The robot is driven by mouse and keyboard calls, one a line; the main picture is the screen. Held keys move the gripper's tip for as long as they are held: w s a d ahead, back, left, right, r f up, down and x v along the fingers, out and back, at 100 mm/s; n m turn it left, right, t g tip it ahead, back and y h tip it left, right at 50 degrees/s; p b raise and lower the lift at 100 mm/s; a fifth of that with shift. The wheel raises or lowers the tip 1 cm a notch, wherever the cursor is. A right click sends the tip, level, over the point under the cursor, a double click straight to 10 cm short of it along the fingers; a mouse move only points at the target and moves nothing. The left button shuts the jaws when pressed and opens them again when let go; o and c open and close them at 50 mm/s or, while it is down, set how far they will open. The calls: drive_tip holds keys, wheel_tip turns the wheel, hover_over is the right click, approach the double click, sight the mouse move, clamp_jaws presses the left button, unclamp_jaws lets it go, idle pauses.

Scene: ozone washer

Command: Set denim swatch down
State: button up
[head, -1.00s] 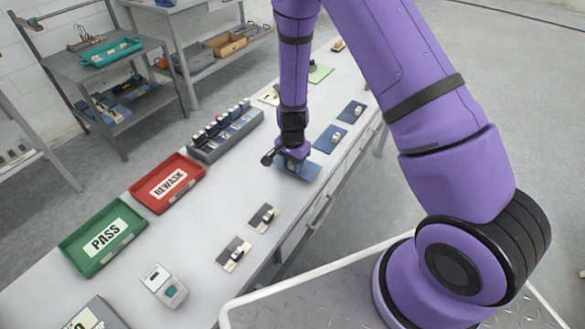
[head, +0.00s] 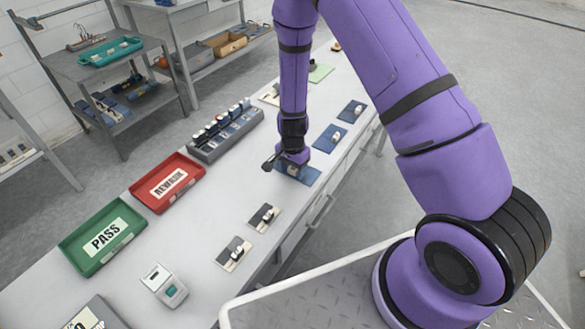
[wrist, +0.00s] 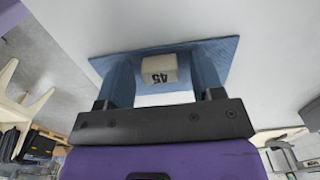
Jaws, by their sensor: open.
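The blue denim swatch (head: 303,175) is at the right-hand side of the long white table, under my gripper (head: 292,161). It appears to lie flat on the table top. In the wrist view the swatch (wrist: 212,52) carries a pale block (wrist: 158,68) marked "45". My gripper's two fingers (wrist: 163,80) stand open on either side of this block, with a gap visible at each side. In the head view the gripper hides part of the swatch and the block.
More blue swatches (head: 330,138) with pale blocks lie farther along the table. Two dark-and-beige swatches (head: 264,218) lie nearer. A red tray (head: 167,184), a green PASS tray (head: 103,234), a grey rack (head: 226,130) and a small grey device (head: 163,287) stand to the left.

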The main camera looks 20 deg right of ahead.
wheel_tip(320, 180, up, 12)
drive_tip(key=r, duration=0.1)
wheel_tip(320, 180, up, 13)
drive_tip(key=n+t+y, duration=0.1)
drive_tip(key=n, duration=0.2)
hover_over(292, 169)
drive_tip(key=s+d, duration=0.1)
drive_tip(key=s, duration=0.1)
drive_tip(key=s+d+r+n+t, duration=0.1)
drive_tip(key=s+d+r+n, duration=0.1)
drive_tip(key=s+r, duration=0.6)
drive_tip(key=s+d+r+n+t, duration=0.1)
drive_tip(key=s+d+r+n, duration=0.1)
drive_tip(key=s+r, duration=0.5)
drive_tip(key=s+d+r+n+t+h, duration=0.1)
drive_tip(key=s+d+r+n+t, duration=0.1)
drive_tip(key=s+r, duration=0.5)
drive_tip(key=shift+s+d+r+n, duration=0.25)
drive_tip(key=shift+s+n, duration=0.65)
drive_tip(key=shift+s, duration=0.8)
